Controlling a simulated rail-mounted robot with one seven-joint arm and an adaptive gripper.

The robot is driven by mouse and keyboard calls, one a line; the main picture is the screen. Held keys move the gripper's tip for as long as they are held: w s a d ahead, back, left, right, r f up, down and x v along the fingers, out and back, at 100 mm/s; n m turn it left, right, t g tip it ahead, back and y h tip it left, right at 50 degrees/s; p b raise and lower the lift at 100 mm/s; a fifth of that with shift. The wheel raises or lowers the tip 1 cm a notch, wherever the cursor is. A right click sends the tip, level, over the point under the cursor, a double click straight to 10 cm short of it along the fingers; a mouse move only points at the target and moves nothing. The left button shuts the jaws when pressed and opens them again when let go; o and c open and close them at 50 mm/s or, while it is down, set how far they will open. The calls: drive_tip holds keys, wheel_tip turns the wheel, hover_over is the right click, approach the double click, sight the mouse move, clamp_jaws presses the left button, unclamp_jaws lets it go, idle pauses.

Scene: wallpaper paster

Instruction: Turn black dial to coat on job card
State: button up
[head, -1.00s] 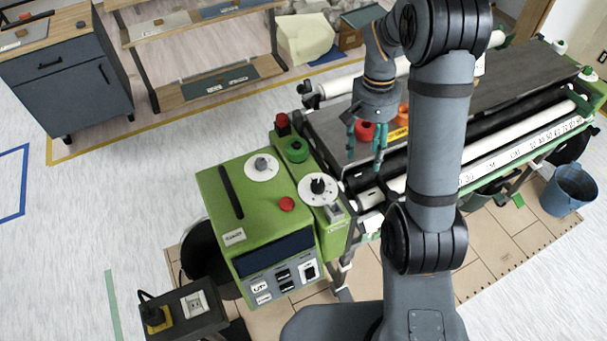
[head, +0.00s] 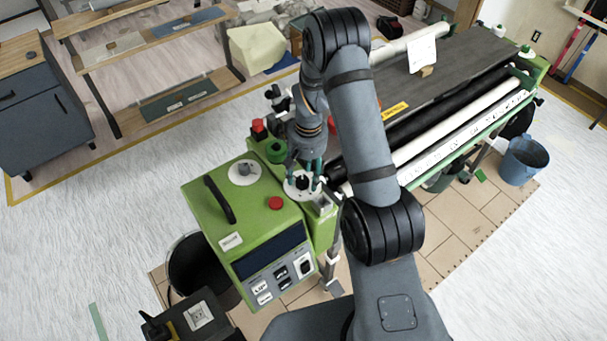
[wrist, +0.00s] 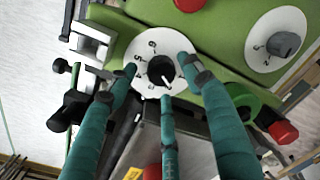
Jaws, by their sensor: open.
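The black dial (wrist: 161,70) is a round black knob with a white pointer line, set on a white numbered disc (wrist: 146,84). In the wrist view the pointer points down and slightly right. In the head view the white disc (head: 292,190) is partly hidden by my gripper (head: 304,176). My gripper (wrist: 162,76) is open, with its teal fingers spread around the black dial over the disc. I cannot tell whether they touch the knob. A white card (head: 423,53), likely the job card, stands on the dark table; its writing is too small to read.
A grey knob (head: 243,169) on another white disc (wrist: 262,52) and a red button (head: 275,203) are close by on the green machine (head: 215,205). A green knob (wrist: 242,97) and a red knob (wrist: 283,132) stand beside the black dial. Rollers (head: 455,125) lie to the right.

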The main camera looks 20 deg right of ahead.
drive_tip(key=shift+a+f, duration=0.25)
drive_tip(key=shift+f, duration=0.15)
drive_tip(key=shift+d, duration=0.1)
drive_tip(key=shift+c, duration=0.8)
drive_tip(key=c, duration=1)
